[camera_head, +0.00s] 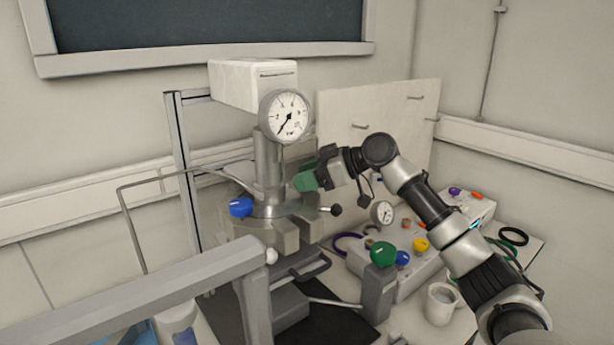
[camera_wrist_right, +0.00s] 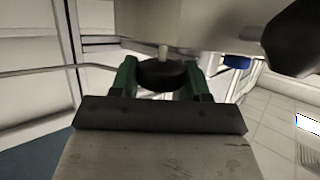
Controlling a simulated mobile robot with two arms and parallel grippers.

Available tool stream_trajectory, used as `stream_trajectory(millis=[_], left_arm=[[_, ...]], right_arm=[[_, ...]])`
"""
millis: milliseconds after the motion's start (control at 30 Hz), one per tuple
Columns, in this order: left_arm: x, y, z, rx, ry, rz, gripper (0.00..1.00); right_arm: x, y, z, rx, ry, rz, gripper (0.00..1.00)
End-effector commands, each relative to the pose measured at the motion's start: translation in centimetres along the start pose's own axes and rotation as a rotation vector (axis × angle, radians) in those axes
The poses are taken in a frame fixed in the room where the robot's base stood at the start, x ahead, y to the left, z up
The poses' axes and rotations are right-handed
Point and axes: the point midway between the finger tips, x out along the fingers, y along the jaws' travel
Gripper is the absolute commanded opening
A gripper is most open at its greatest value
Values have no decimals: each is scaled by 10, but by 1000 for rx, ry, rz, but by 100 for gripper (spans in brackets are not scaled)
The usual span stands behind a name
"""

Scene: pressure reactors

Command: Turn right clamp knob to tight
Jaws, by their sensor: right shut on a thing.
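The pressure reactor (camera_head: 268,170) stands in the middle of the head view, with a round gauge (camera_head: 286,115) on top. My right gripper (camera_head: 304,181), with green fingers, reaches in from the right against the reactor's right side. In the right wrist view the green fingers (camera_wrist_right: 160,82) are on either side of a round black knob (camera_wrist_right: 163,72) on a short metal stem, and are shut on it. In the head view the held knob is hidden by the gripper. My left gripper is not in view.
A black ball-ended handle (camera_head: 336,210) sticks out just below my right gripper. A blue knob (camera_head: 240,207) is on the reactor's left. Green (camera_head: 383,253), yellow (camera_head: 420,244) and other coloured knobs stand at right, near a white mug (camera_head: 440,303).

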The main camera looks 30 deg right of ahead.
Motion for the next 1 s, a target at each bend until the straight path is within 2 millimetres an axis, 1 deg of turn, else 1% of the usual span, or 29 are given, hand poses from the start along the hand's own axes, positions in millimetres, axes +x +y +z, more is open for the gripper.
stream_trajectory(millis=[167,333,800,1000], left_arm=[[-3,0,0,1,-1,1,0],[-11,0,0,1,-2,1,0],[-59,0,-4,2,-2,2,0],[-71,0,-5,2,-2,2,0]], right_arm=[[0,-1,0,27,-1,70,23],[-1,-1,-2,74,-2,186,22],[-1,-2,-5,241,1,587,23],[0,-2,-4,308,3,738,23]])
